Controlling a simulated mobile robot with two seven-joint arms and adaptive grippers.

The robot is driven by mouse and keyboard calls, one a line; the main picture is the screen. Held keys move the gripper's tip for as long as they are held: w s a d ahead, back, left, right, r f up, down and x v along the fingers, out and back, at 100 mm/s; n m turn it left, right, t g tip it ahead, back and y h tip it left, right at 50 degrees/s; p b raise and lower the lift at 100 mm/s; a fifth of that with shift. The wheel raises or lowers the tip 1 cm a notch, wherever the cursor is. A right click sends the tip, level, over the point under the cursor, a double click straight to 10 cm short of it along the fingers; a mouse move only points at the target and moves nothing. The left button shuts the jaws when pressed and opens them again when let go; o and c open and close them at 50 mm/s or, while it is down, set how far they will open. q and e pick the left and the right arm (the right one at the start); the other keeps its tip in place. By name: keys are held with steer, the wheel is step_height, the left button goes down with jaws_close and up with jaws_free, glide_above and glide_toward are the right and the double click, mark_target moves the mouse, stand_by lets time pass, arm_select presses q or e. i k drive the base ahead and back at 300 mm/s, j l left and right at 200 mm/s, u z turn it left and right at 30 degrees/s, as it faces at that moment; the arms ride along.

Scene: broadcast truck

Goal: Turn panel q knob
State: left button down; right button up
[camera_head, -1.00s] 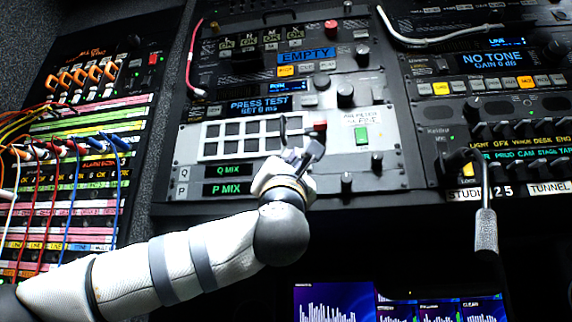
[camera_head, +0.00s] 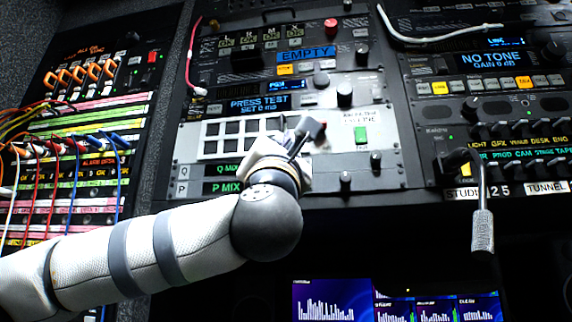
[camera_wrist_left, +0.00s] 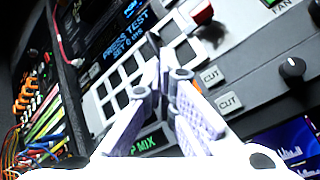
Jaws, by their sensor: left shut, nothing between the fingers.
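The light-grey panel with Q MIX (camera_head: 226,169) and P MIX (camera_head: 226,187) displays is in the middle of the head view. Black knobs are at its right, an upper one (camera_head: 376,159) and a lower one (camera_head: 346,181); I cannot tell which belongs to Q. My left gripper (camera_head: 306,130) is shut and empty in front of the panel's white button grid (camera_head: 213,138), left of both knobs. In the left wrist view the closed fingers (camera_wrist_left: 167,76) cover part of the grid, and a black knob (camera_wrist_left: 292,68) stands to the right, apart from them. My right gripper is not in view.
A red-capped control (camera_wrist_left: 201,12) projects near the grid. A green switch (camera_head: 361,134) is right of it. Patch cables (camera_head: 60,150) fill the left rack, and monitors (camera_head: 400,300) stand below.

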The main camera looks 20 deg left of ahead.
mark_target(377, 155)
steer(key=k+l, duration=0.25)
steer(key=k, duration=0.2)
steer(key=k+l, duration=0.25)
steer(key=k, duration=0.25)
steer(key=k+l, duration=0.3)
steer(key=k, duration=0.15)
